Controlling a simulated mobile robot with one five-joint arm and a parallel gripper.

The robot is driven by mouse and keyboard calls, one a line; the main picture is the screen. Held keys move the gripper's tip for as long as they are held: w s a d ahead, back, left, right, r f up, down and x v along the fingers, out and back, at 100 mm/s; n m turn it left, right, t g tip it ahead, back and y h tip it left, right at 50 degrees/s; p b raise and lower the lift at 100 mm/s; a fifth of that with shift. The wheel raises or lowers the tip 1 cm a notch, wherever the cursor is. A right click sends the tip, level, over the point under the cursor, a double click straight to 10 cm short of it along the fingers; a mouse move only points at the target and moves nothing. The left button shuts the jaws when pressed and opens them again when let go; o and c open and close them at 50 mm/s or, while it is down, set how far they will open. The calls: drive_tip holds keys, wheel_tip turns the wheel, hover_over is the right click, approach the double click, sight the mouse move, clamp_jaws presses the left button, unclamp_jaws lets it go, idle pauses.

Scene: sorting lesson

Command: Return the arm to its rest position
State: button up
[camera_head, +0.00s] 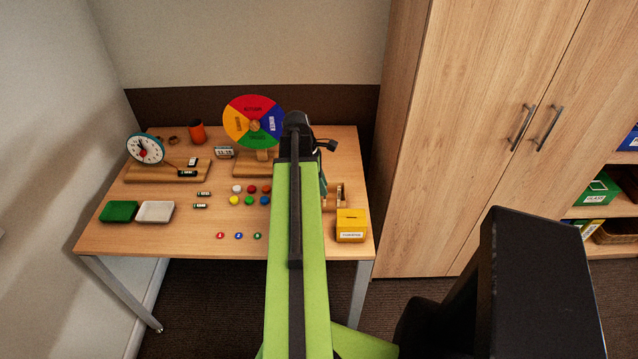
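My green arm (298,250) reaches forward from the bottom middle of the view, over the right part of the wooden table. Its black wrist joint (296,124) is at the far end, in front of the right side of the colour wheel. My gripper's fingers are hidden behind the arm, so I cannot see whether they are open or hold anything.
The table (185,243) carries a colour wheel (262,107), a clock (145,149), an orange cup (198,133), green (119,211) and white (155,212) trays, small coloured pieces and a yellow box (351,226). A wooden cupboard (465,110) stands at right.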

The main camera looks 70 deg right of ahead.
drive_tip(key=shift+s+f, duration=0.1)
drive_tip(key=shift+f, duration=0.25)
drive_tip(key=shift+r, duration=0.1)
clamp_jaws()
drive_tip(key=shift+s+r+p, duration=0.1)
drive_tip(key=shift+r+p, duration=2.4)
